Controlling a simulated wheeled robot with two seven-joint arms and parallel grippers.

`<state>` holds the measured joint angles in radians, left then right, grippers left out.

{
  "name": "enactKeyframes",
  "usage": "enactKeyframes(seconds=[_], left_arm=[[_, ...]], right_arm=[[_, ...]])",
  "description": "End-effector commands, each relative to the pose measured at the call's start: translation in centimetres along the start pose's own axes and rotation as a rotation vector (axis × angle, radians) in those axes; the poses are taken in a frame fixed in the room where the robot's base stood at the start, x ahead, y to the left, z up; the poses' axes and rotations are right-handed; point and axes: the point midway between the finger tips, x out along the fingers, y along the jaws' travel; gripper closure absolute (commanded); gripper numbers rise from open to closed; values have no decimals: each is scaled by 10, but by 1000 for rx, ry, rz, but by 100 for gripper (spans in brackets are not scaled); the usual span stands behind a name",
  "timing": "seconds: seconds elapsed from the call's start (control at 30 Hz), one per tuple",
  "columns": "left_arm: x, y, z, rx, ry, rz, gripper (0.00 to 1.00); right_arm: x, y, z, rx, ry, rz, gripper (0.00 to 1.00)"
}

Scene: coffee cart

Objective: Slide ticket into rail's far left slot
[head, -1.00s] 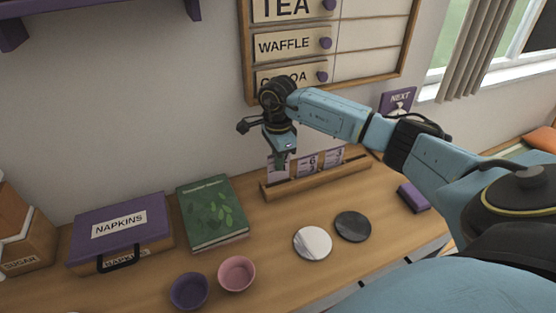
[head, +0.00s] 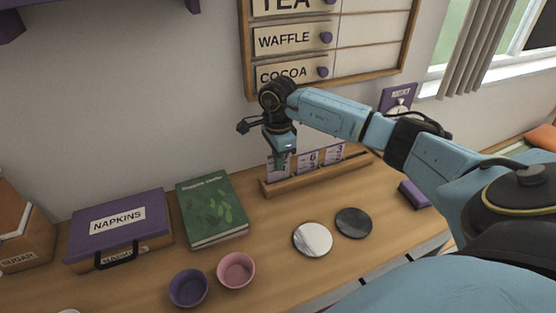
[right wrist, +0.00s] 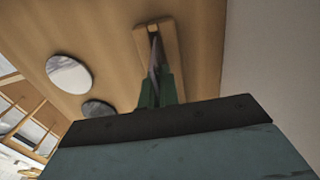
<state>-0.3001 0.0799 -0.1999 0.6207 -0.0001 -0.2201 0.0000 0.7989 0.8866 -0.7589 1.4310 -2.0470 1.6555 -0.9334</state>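The wooden rail (head: 318,184) stands at the back of the counter near the wall. Several white and purple tickets stand upright in it. The leftmost ticket (head: 278,167) is at its left end, right below my right gripper (head: 285,151). The gripper's hand partly covers the top of this ticket. In the right wrist view, the green fingers (right wrist: 160,88) stand a little apart over the rail (right wrist: 145,40), which is seen end-on. A thin dark edge shows between and beyond them; I cannot tell whether they touch a ticket. My left gripper is not in view.
A green book (head: 211,209) and a purple napkins box (head: 118,228) lie left of the rail. A white disc (head: 312,239), a dark disc (head: 353,222), a purple cup (head: 188,288) and a pink cup (head: 236,270) are in front. The menu board (head: 375,45) hangs above.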

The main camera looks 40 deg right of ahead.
Motion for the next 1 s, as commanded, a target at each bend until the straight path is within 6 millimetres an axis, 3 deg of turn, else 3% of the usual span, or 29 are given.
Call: enactKeyframes(seconds=[0.6,0.97,1.0], left_arm=[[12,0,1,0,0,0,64],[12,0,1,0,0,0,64],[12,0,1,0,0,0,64]], right_arm=[[16,0,0,0,0,0,100],[16,0,0,0,0,0,100],[16,0,0,0,0,0,92]])
